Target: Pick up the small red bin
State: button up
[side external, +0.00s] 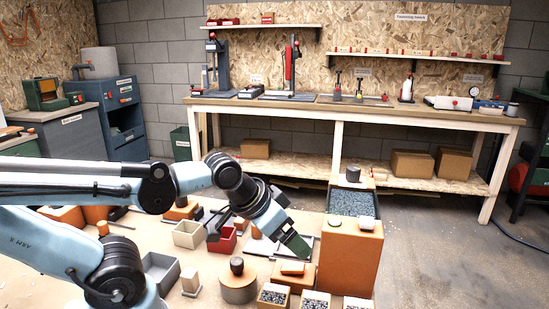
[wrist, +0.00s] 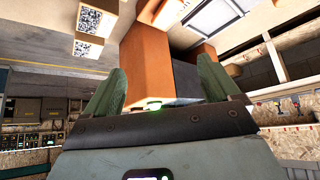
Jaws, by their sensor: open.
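The small red bin (side external: 223,241) sits on the work table in the side external view, right of a cream bin and partly covered by a dark grey piece. My gripper (side external: 297,247) is to the right of the red bin and apart from it, beside the tall orange box. In the wrist view my gripper (wrist: 160,66) has its two green fingers spread apart. An orange block (wrist: 145,60) shows beyond and between the fingers; I cannot tell whether it touches them. I cannot make out the red bin in the wrist view.
The tall orange box (side external: 350,262) with grey granules on top stands close right of my gripper. A round pot (side external: 238,285) and an orange block with a lid (side external: 291,275) stand in front. A grey bin (side external: 161,270) and cream bin (side external: 187,234) lie left.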

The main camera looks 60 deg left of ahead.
jog(key=shift+a, duration=0.1)
jog(key=m+g, duration=0.7)
jog(key=m, duration=0.1)
send_near(222, 239)
jog(key=w+a+r, duration=0.1)
jog(key=a, duration=0.2)
jog(key=shift+f, duration=5.75)
jog(key=c, duration=1)
jog(key=shift+c, duration=0.2)
